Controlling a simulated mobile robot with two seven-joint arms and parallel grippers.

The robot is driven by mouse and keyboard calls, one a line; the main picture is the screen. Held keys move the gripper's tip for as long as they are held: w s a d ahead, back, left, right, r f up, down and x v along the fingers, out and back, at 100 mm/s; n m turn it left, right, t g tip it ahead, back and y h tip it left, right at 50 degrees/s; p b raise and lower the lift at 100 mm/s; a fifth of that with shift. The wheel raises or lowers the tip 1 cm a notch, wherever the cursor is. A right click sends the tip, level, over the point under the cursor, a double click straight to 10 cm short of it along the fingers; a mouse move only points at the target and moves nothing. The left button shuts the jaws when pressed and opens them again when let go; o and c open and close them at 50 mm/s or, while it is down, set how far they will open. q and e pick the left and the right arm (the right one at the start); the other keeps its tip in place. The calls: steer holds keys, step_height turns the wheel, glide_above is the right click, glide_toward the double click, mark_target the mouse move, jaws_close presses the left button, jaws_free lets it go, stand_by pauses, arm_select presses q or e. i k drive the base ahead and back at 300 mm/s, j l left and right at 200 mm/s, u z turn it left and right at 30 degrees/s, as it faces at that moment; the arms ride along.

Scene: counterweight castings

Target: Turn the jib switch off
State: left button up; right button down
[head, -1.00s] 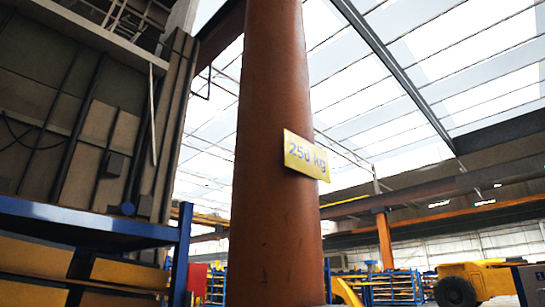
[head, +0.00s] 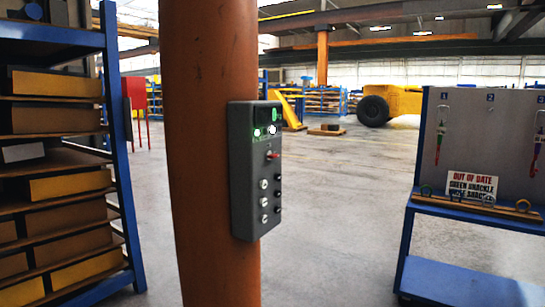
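A grey control box (head: 254,170) is fixed to the right side of the orange-brown column (head: 205,160). Its face shows green lit lamps near the top, and a small toggle with a reddish tip (head: 272,155) below them. Several round knobs or buttons sit further down the face. I cannot tell from here which way the toggle is set, and the small lettering is not readable. Neither of my grippers shows in the head view.
A blue rack (head: 118,150) with yellow-fronted boxes stands close on the left. On the right, a blue stand (head: 462,280) with a grey board carries hanging slings and an "OUT OF DATE" sign (head: 472,186). A yellow vehicle (head: 392,102) is far back. Floor between is clear.

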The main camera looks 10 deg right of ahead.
mark_target(269, 155)
steer(key=i+l, duration=0.2)
steer(key=l, duration=0.15)
steer(key=i+l+u, duration=0.1)
steer(key=l, duration=0.3)
steer(key=i+l, duration=0.25)
steer(key=l, duration=0.15)
steer(key=i+l+u, duration=0.1)
steer(key=l, duration=0.25)
steer(key=i+l, duration=0.3)
steer(key=i+l+u, duration=0.1)
steer(key=l, duration=0.4)
steer(key=i+l, duration=0.2)
steer(key=l, duration=0.25)
steer(key=i+l, duration=0.15)
steer(key=l, duration=0.25)
steer(key=u, duration=0.05)
